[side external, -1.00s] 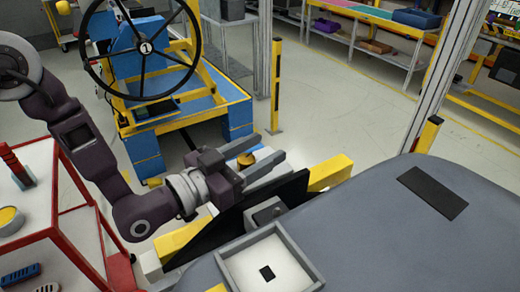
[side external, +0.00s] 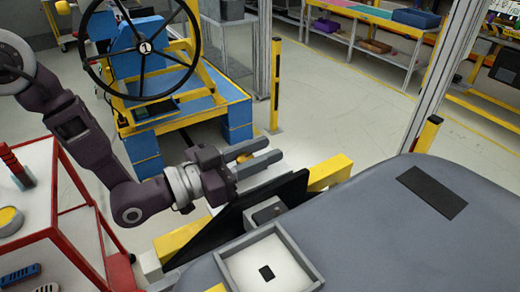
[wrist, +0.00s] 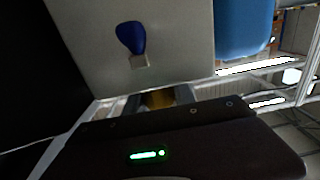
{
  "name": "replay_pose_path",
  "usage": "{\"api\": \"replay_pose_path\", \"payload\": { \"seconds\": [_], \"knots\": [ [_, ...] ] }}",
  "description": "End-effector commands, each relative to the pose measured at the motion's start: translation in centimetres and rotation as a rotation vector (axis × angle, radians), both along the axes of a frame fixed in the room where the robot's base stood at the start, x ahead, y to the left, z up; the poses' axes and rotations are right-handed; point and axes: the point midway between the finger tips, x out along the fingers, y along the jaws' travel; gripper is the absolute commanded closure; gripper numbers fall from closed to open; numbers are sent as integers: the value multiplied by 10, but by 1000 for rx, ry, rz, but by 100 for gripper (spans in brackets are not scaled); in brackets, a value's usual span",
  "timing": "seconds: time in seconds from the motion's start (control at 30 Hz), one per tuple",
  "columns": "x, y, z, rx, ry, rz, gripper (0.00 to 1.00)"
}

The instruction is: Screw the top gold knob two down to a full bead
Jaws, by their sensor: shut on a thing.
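A gold knob (side external: 243,157) shows partly in the side external view, between the fingers of my gripper (side external: 273,149). My gripper is shut on it, above the white-and-black module beside the grey dashboard (side external: 370,215). In the wrist view the gold knob (wrist: 158,99) shows as a small patch between the two grey fingers, above the dark gripper body. The fingers hide most of the knob, and its thread and seat cannot be seen.
A black upright panel (side external: 225,222) and a yellow beam (side external: 330,171) lie close beneath my gripper. A shallow white tray (side external: 317,278) sits in front. A red-framed cart (side external: 103,205) stands at left, and a blue-and-yellow steering-wheel stand (side external: 142,155) behind.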

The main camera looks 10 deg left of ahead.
Motion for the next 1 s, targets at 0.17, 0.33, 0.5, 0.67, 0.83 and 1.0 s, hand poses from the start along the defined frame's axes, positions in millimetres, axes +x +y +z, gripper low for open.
{"api": "replay_pose_path", "payload": {
  "seconds": [0.17, 0.33, 0.5, 0.67, 0.83, 1.0],
  "knots": [
    [-1, -1, 0, 2, -2, -140, 100],
    [-5, -4, 0, 1, -2, -285, 100],
    [-9, -6, 0, 0, -1, -413, 100],
    [-12, -7, 0, 1, -1, -511, 100],
    [-15, -8, 0, 2, 0, -584, 100],
    [-17, -8, 0, 1, 1, -625, 100]
  ]
}}
